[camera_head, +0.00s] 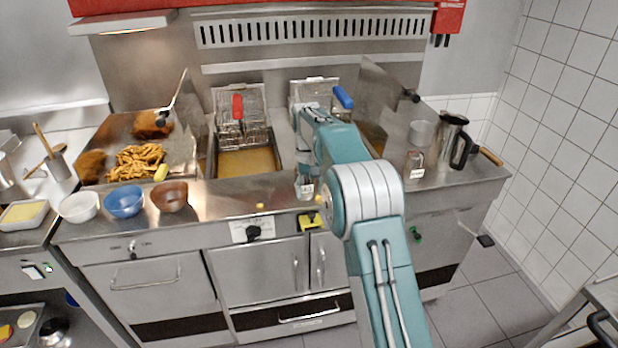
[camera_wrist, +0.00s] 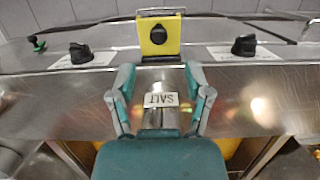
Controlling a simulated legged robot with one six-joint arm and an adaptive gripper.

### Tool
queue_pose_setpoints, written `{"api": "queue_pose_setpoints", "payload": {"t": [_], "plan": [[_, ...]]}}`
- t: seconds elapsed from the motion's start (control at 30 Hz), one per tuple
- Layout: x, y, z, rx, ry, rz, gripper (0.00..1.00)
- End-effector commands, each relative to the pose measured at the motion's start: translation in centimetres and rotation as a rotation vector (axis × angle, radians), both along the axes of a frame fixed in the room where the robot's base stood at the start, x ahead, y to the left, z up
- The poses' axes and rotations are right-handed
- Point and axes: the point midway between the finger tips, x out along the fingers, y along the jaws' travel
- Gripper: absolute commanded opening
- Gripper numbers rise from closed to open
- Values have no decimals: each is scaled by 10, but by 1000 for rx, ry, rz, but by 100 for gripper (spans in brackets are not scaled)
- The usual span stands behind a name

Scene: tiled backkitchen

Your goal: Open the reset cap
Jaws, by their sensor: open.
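A yellow box with a black round part on its face (camera_head: 312,220) is on the front panel of the counter; I take it for the reset cap. In the wrist view the yellow box (camera_wrist: 160,37) is at the top centre, beyond my fingers, with a thin metal bar at its upper edge. My gripper (camera_wrist: 160,85) is open, its two fingers spread apart and not touching the box. A clear container labelled SALT (camera_wrist: 160,102) shows upside down between the fingers, apart from both. In the head view my arm hides most of my gripper.
Black knobs (camera_wrist: 80,54) (camera_wrist: 244,46) flank the yellow box. The salt container (camera_head: 305,186) stands near the counter's front edge. Fryer baskets (camera_head: 240,108) are behind, bowls (camera_head: 124,201) to the left, a steel jug (camera_head: 452,138) and glass jar (camera_head: 414,165) to the right.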

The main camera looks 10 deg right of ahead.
Motion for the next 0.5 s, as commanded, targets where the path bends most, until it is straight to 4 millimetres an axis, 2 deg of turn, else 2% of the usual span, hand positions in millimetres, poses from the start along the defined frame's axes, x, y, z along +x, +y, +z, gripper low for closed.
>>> {"api": "queue_pose_setpoints", "payload": {"t": [0.1,0.2,0.5], "plan": [[5,1,21,0,-2,0,64],[8,1,33,0,-2,0,64],[10,1,45,0,1,0,64]]}}
